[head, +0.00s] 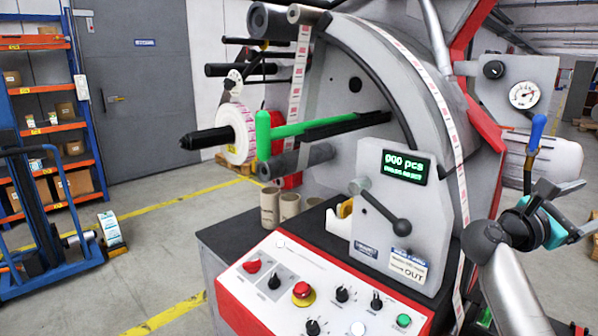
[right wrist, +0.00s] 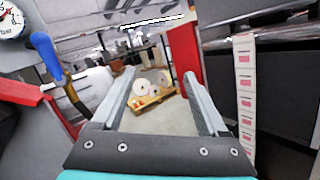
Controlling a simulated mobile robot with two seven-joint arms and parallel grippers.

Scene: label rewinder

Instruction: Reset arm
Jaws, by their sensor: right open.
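The label rewinder (head: 365,80) fills the middle of the head view. A green bar with an upright green end (head: 263,135) reaches left from it, beside a roll of white labels (head: 238,134) on a black spindle. A black lever with a ball knob (head: 400,226) sits below the counter display (head: 404,167), which reads 000 pcs. My right gripper (head: 578,208) is at the right, apart from the machine's front, open and empty. Its two fingers also show spread in the right wrist view (right wrist: 158,82). My left gripper is not in view.
A blue-handled lever (head: 538,130) stands close above my right gripper; it also shows in the right wrist view (right wrist: 46,57). The control panel (head: 325,290) has a red stop button (head: 302,291). A label strip (head: 447,120) runs down the machine. A pallet with rolls (right wrist: 150,95) stands beyond.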

